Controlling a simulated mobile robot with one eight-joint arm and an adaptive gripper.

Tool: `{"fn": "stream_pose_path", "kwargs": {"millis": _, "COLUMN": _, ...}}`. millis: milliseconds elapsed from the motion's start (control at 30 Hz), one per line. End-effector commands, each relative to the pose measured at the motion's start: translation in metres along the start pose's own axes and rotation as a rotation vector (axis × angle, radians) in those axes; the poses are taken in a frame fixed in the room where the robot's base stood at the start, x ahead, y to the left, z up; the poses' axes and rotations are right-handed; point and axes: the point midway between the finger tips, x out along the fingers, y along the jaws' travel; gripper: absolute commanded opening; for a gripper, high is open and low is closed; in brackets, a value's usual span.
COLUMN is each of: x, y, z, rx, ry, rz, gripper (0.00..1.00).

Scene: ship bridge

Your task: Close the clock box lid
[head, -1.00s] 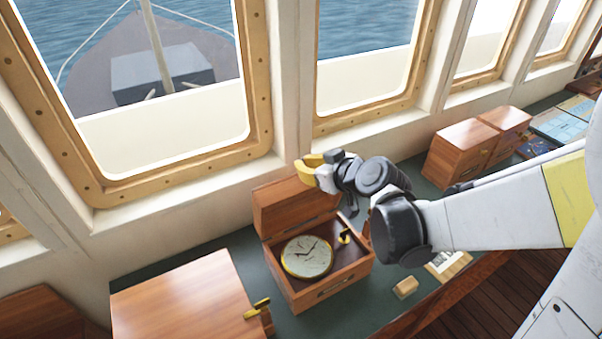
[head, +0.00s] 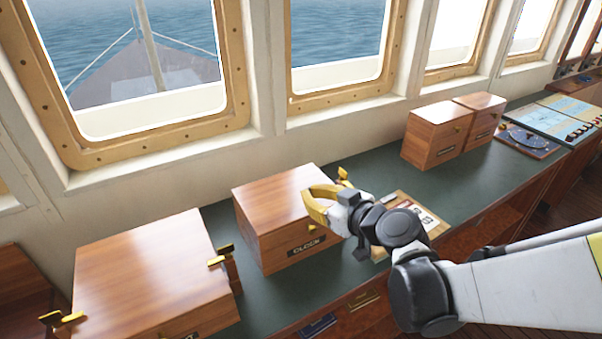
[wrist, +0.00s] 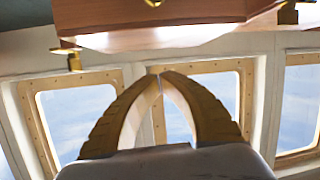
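The clock box (head: 278,205) is a reddish wooden box with a dark label reading CLOCK on its front. Its lid is down and the clock dial is hidden inside. I see no clear gap under the lid, though my gripper covers part of the right side. My gripper (head: 310,203) has yellow fingers and is at the box's right front edge; whether it touches is unclear. In the wrist view, the gripper's fingertips (wrist: 158,70) meet with nothing between them. A wooden box surface with brass fittings shows at the top of the wrist view.
A larger wooden box (head: 150,270) with brass latches stands to the left. Two smaller wooden boxes (head: 436,135) stand at the back right, with charts (head: 560,118) beyond. A framed card (head: 412,212) lies behind my wrist. Green counter (head: 375,165) is clear near the windows.

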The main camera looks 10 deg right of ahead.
Motion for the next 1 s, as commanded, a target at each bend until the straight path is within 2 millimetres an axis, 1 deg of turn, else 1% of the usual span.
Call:
{"fn": "stream_pose_path", "kwargs": {"millis": 33, "x": -0.001, "y": -0.002, "z": 0.017, "rx": 0.000, "ry": 0.000, "rz": 0.001, "gripper": 0.00}}
{"fn": "stream_pose_path", "kwargs": {"millis": 100, "x": -0.003, "y": -0.003, "z": 0.031, "rx": 0.001, "ry": -0.001, "rz": 0.001, "gripper": 0.00}}
{"fn": "stream_pose_path", "kwargs": {"millis": 200, "x": -0.006, "y": -0.006, "z": 0.048, "rx": 0.000, "ry": -0.001, "rz": 0.001, "gripper": 0.00}}
{"fn": "stream_pose_path", "kwargs": {"millis": 400, "x": -0.007, "y": -0.010, "z": 0.074, "rx": 0.000, "ry": 0.000, "rz": 0.000, "gripper": 0.00}}
{"fn": "stream_pose_path", "kwargs": {"millis": 633, "x": -0.007, "y": -0.012, "z": 0.090, "rx": 0.000, "ry": 0.000, "rz": 0.000, "gripper": 0.00}}
{"fn": "stream_pose_path", "kwargs": {"millis": 1000, "x": -0.007, "y": -0.012, "z": 0.094, "rx": 0.000, "ry": 0.000, "rz": 0.000, "gripper": 0.00}}
